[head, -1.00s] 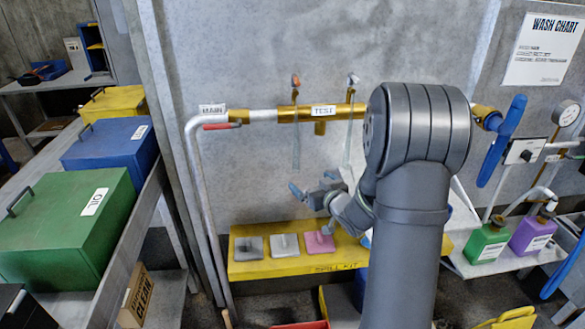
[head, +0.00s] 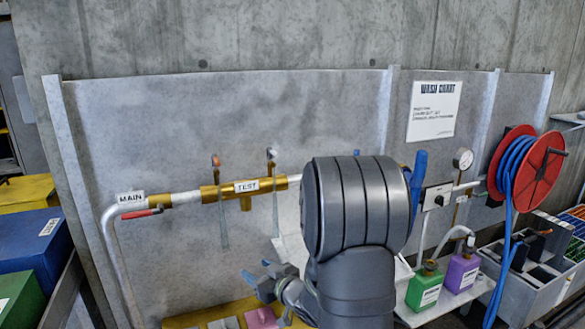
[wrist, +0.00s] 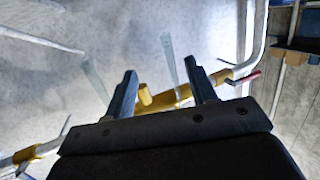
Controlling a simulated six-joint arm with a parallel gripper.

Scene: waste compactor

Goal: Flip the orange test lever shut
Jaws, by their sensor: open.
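A small upright orange-tipped lever (head: 215,161) stands on the brass pipe (head: 228,191), left of the TEST label (head: 246,186) in the head view. A second upright piece with a pale tip (head: 272,154) stands to its right. My gripper (head: 258,270) is below the pipe, apart from it, with its fingers spread and nothing held. In the wrist view my gripper (wrist: 164,75) is open, with the brass pipe (wrist: 178,96) showing beyond and between the fingers. I cannot pick out the orange tip in the wrist view.
A red handle (head: 142,213) sits on the white pipe below the MAIN label (head: 130,197). A yellow bench (head: 180,318) is below. Green (head: 425,285) and purple (head: 460,272) bottles stand right of my arm. Bare wall panel lies above the pipe.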

